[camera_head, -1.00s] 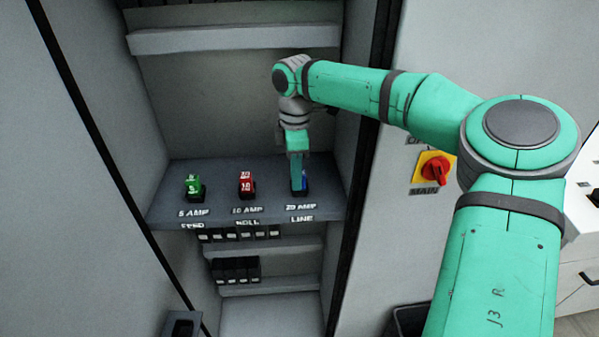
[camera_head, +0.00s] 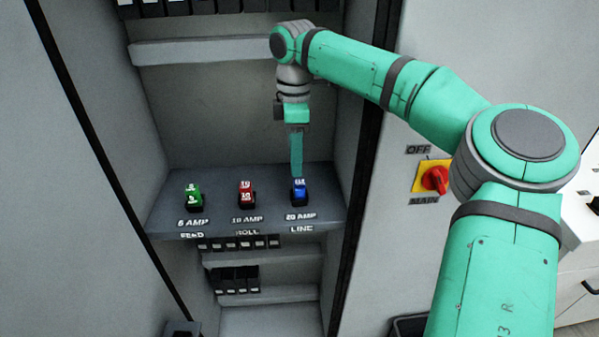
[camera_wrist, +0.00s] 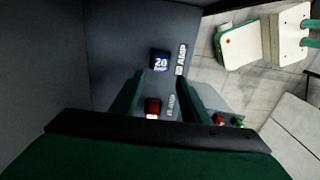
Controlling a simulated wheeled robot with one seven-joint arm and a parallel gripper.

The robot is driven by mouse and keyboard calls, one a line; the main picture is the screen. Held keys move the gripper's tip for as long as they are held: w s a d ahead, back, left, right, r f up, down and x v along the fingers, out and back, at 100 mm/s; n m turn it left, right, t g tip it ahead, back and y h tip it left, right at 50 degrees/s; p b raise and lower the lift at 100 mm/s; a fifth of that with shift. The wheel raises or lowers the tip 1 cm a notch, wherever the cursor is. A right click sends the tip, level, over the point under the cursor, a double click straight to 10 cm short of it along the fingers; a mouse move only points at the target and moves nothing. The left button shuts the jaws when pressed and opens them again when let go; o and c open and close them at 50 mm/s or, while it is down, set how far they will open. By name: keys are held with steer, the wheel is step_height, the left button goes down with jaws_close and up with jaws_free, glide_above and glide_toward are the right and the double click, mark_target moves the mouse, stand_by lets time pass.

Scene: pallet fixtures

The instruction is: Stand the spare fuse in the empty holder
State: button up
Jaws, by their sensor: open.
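A blue fuse (camera_head: 299,191) marked 20 stands upright in the right-hand holder on the grey shelf (camera_head: 222,222), behind the 20 AMP LINE label. It also shows in the wrist view (camera_wrist: 160,61), just beyond the fingertips. My gripper (camera_head: 297,174) points down just above the blue fuse, apart from it. In the wrist view my gripper (camera_wrist: 162,80) has its two fingers spread with nothing between them. A red fuse (camera_head: 246,191) stands in the middle 10 AMP holder and a green fuse (camera_head: 194,196) in the left 5 AMP holder. All three holders are filled.
Cabinet walls enclose the shelf on both sides, and a ledge (camera_head: 230,49) crosses the back above it. Rows of black parts (camera_head: 236,280) sit below. A red MAIN switch (camera_head: 435,180) is on the panel to the right. The air above the shelf is clear around my arm.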

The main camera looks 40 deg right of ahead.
steer(key=shift+r, duration=1.85)
